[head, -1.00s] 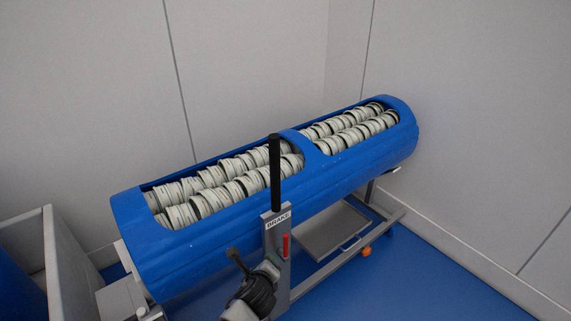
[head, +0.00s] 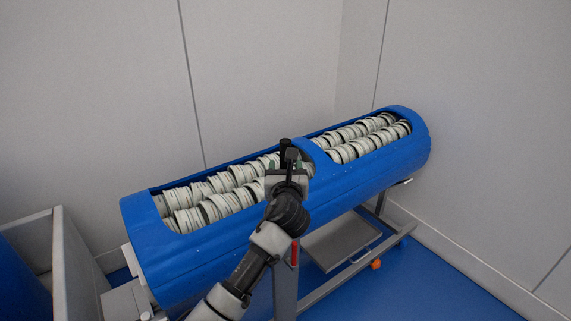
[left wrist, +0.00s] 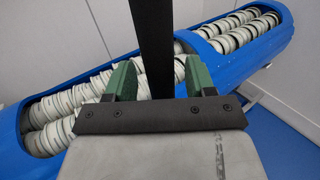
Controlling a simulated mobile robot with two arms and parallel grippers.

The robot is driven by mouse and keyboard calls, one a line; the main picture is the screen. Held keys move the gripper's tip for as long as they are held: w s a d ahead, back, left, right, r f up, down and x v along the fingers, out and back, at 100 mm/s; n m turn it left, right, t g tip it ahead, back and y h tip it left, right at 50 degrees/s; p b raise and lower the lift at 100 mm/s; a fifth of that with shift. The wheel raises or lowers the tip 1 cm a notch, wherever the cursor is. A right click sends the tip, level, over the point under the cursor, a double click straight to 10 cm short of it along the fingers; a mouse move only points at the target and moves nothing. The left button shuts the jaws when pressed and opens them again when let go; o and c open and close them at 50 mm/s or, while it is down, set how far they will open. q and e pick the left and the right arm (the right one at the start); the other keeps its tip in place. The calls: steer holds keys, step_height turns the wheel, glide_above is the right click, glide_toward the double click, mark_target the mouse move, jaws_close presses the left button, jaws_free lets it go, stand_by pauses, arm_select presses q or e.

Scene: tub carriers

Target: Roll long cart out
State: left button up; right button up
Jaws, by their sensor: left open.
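The long cart is a blue half-round tub (head: 345,178) on a grey metal frame, filled with rows of pale ringed pieces. A black upright handle (head: 285,147) stands at its near side on a grey post (head: 285,295) with a red lever (head: 294,253). My left gripper (head: 288,168) is open at the handle, and my arm hides part of the post. In the left wrist view, the green finger pads of the gripper (left wrist: 160,78) stand on either side of the black handle (left wrist: 153,45), with gaps visible. My right gripper is out of view.
A grey-walled bin (head: 62,255) stands close to the cart's left end. Pale walls (head: 90,100) run behind the cart and to its right. A grey tray (head: 342,240) sits low in the frame, near an orange knob (head: 376,264). Blue floor (head: 430,290) is clear at front right.

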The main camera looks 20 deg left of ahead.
arm_select(q)
steer(key=shift+x, duration=1.35)
steer(key=shift+c, duration=0.2)
jaws_close()
